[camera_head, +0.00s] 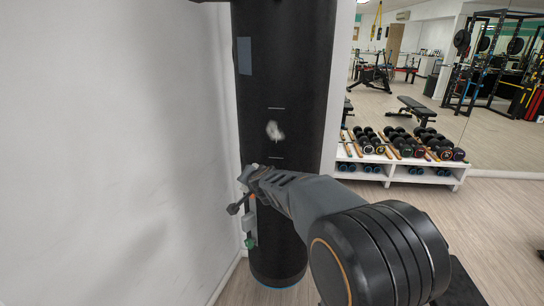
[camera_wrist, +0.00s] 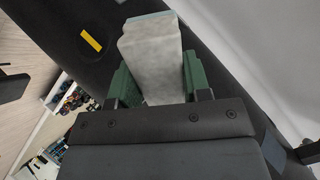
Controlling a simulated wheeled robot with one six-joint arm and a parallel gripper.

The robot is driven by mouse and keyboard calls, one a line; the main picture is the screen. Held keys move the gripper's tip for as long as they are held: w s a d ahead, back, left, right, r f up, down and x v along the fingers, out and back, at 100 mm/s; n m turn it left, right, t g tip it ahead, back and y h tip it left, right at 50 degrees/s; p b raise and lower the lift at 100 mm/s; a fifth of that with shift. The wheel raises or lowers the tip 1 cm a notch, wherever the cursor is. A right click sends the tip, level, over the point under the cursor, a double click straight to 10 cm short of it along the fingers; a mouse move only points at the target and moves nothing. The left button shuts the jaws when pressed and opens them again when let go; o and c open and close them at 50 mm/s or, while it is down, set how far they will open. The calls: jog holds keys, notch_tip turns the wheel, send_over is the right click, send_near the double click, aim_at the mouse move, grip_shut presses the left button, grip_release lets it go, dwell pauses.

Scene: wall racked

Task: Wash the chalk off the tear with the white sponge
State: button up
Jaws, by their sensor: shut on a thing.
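A black punching bag (camera_head: 287,70) hangs in front of the wall. A white chalk smudge (camera_head: 274,131) marks its front between two short pale lines; no tear can be made out through it. My gripper (camera_wrist: 157,82) has green fingers and is shut on a pale grey-white sponge (camera_wrist: 155,58) with a green edge at its far end. In the head view my gripper (camera_head: 249,232) is low at the bag's left side, below the smudge and apart from it. I cannot make out the sponge there.
A blue-grey patch (camera_head: 245,56) is high on the bag. A yellow strip (camera_wrist: 92,40) shows on the bag in the wrist view. A white wall (camera_head: 110,150) stands close on the left. A white dumbbell rack (camera_head: 400,172) stands behind on the right.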

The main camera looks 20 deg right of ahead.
aim_at(277, 119)
jog(key=r+h, duration=0.1)
jog(key=d+r+m+h, duration=0.1)
jog(key=r, duration=0.1)
jog(key=d+r+m+t+h, duration=0.1)
jog(key=r, duration=0.1)
jog(key=shift+s, duration=0.3)
jog(key=shift+w+d+r+m+t+h+p, duration=0.1)
jog(key=shift+w+d+r+m+t+h, duration=0.4)
jog(key=shift+d+h, duration=0.55)
jog(key=shift+w+d+r+m+t+h+p, duration=0.1)
jog(key=shift+w+d+r+m+t+h, duration=0.2)
jog(key=shift+w+d+r+m+h, duration=0.65)
jog(key=shift+w+d+r+m+t+h+p, duration=0.1)
jog(key=shift+w+d+m+t+h, duration=0.3)
jog(key=shift+d+h, duration=0.7)
jog(key=shift+w+d+y, duration=0.3)
jog(key=shift+w+d, duration=0.5)
jog(key=shift+d, duration=0.05)
jog(key=shift+r, duration=0.1)
jog(key=shift+s+a+r+p, duration=0.1)
jog(key=shift+r+p, duration=1.35)
jog(key=shift+r, duration=0.4)
jog(key=shift+r+p, duration=1.3)
jog(key=shift+r, duration=0.5)
